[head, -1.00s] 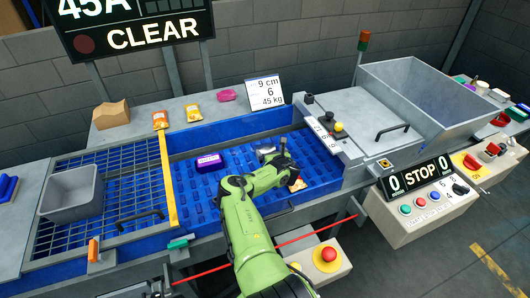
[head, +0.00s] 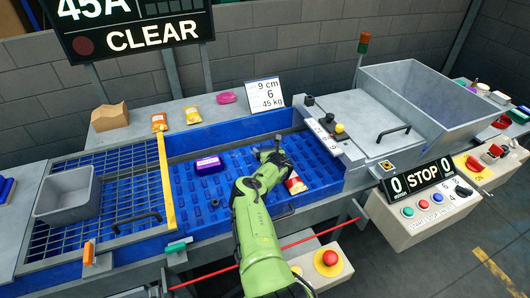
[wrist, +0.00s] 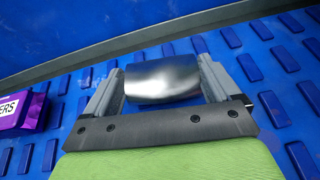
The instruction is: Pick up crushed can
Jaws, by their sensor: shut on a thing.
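The crushed can (wrist: 162,80) is a shiny silver, rounded piece in the wrist view. It lies between the two grey fingers of my gripper (wrist: 160,84), which are shut on it. In the head view my gripper (head: 268,155) is over the blue studded bed, near its back wall. There the can is mostly hidden by my gripper, and I cannot tell how far it is above the bed.
A purple pack (head: 208,165) lies on the blue bed (head: 200,205) to the left. A red and yellow package (head: 295,185) lies to the right of my arm. A grey bin (head: 66,194) stands on the left grid. The bed's back wall is close.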

